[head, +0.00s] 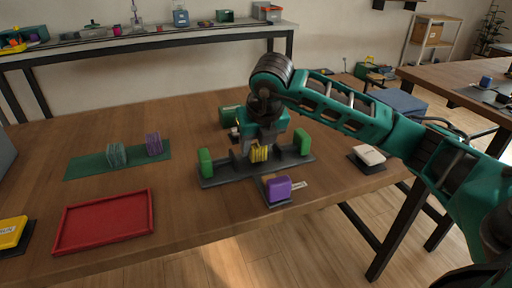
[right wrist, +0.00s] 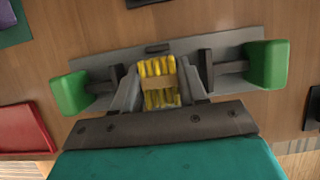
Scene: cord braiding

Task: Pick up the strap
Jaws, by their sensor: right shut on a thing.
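A yellow bundle of strands, which looks like the strap (head: 259,153), sits at the middle of a dark grey fixture (head: 222,178) with a green block at each end. In the right wrist view the yellow strap (right wrist: 158,82) has a tan band across it. My right gripper (right wrist: 157,88) is shut on it, one finger on each side, low over the fixture. My right gripper (head: 258,150) comes down from above in the head view and hides part of the strap. My left gripper is not in view.
A purple block (head: 279,189) is at the fixture's front. A red tray (head: 103,222) and a green mat (head: 90,168) with two cord bundles lie to the left. A white object on a dark pad (head: 368,154) lies right. Bare table lies between mat and fixture.

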